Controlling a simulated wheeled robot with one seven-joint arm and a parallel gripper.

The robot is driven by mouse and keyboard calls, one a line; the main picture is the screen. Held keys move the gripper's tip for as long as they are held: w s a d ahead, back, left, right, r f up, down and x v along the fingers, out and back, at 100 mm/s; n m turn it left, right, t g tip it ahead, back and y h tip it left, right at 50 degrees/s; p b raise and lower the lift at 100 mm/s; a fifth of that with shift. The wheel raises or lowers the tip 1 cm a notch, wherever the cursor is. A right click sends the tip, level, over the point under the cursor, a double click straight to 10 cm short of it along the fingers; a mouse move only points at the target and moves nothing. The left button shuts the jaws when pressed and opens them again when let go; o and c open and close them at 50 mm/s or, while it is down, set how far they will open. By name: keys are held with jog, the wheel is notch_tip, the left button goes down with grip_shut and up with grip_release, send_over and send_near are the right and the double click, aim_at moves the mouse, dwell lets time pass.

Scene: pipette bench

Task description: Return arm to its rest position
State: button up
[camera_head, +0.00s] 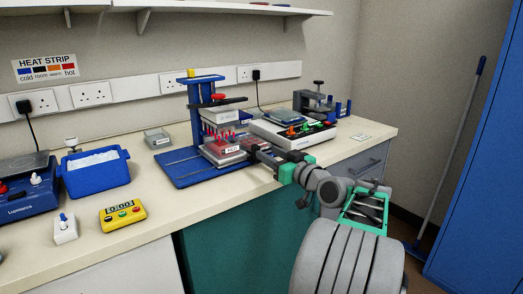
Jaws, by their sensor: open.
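The jaws are open. The fingertips are close to the box's right side; I cannot tell if they touch it. My arm reaches in from the lower right, with its grey wrist in front of the bench edge.
The bench (150,222) also holds a white device with coloured parts (290,138), a blue ice tub (95,178), a yellow timer (123,214) and a blue instrument (30,196). A shelf (200,5) hangs above. A blue cabinet (485,170) stands at right.

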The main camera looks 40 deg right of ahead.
jog(key=shift+s, duration=0.4)
